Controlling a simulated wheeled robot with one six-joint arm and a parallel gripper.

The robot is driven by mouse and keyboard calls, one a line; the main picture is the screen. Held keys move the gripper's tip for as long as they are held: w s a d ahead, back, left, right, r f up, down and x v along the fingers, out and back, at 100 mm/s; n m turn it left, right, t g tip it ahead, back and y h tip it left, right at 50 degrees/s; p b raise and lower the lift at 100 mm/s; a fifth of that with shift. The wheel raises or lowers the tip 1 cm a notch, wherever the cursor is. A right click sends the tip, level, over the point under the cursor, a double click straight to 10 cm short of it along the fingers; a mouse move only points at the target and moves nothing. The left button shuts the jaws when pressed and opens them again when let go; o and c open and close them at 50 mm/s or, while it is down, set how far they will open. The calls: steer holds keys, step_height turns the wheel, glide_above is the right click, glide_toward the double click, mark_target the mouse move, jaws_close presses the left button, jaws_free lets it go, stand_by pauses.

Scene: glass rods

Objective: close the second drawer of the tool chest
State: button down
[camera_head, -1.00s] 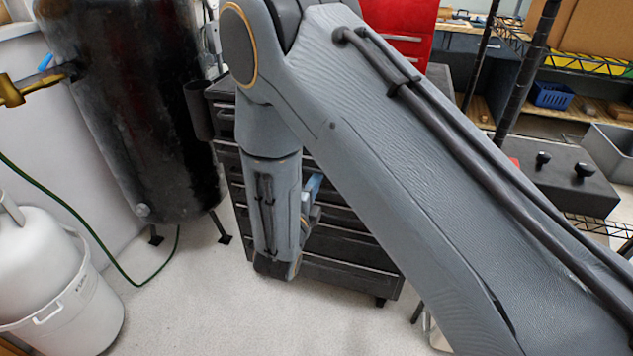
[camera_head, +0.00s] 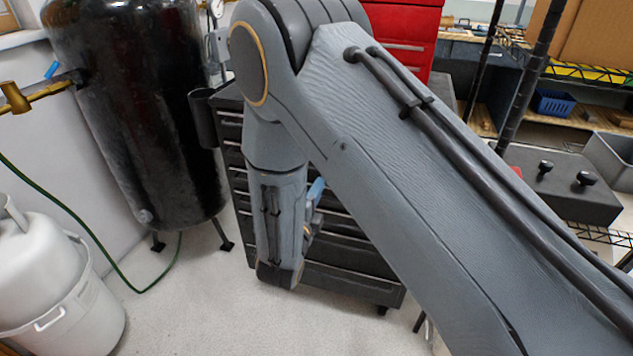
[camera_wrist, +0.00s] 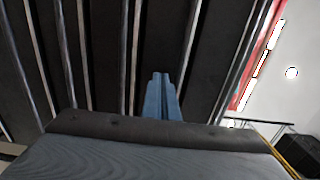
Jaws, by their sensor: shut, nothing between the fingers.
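The tool chest (camera_head: 345,284) is black, with several drawers stacked in its front and pale strips along their edges. In the head view it stands behind my arm, which hides much of its front. In the wrist view its drawer fronts (camera_wrist: 110,60) run as dark diagonal bands. My gripper (camera_wrist: 160,80) has blue fingers held together, with nothing between them. It points at the drawer fronts; I cannot tell if it touches one. In the head view only a bit of blue gripper (camera_head: 316,190) shows beside my forearm. Which drawer is the second, and how far it stands out, is unclear.
A red tool box (camera_head: 405,38) sits on top of the chest. A black tank (camera_head: 130,120) on legs stands left of it, and a white bucket (camera_head: 85,318) stands at lower left. A wire shelf unit with a blue basket (camera_head: 552,102) is at right. Floor in front is clear.

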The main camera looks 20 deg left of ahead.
steer(key=s, duration=1)
steer(key=w+d+r+m+g+h, duration=0.2)
steer(key=d+m+h, duration=0.25)
steer(key=d, duration=0.25)
steer(key=w+d+r+m+g+h, duration=0.1)
steer(key=d+r+m+h, duration=0.15)
steer(key=d+m, duration=0.4)
steer(key=s+d+r+m+g+h+p, duration=0.15)
steer(key=d+m+g, duration=0.3)
steer(key=d, duration=0.45)
steer(key=s+d+r+m+g+h, duration=0.1)
steer(key=s+d+m+g+h, duration=0.25)
steer(key=d+m, duration=0.4)
steer(key=s+d+r+m+g+y+p, duration=0.15)
steer(key=s+d+m+g+y, duration=0.25)
steer(key=s+d+m+g, duration=0.6)
steer(key=r+m+t+y+p, duration=0.1)
steer(key=m+y, duration=0.1)
steer(key=m, duration=0.5)
steer(key=s+a+r+m+t+y+p, duration=0.1)
steer(key=r+m+y, duration=0.1)
steer(key=m, duration=0.5)
steer(key=s+r+m+t+y+p, duration=0.1)
steer(key=r+m+y, duration=0.1)
steer(key=m+y, duration=0.2)
steer(key=shift+a+r+m, duration=0.1)
steer(key=shift+a+m, duration=0.05)
steer(key=shift+m, duration=0.65)
steer(key=shift+a+r+m, duration=0.1)
steer(key=shift+m, duration=0.7)
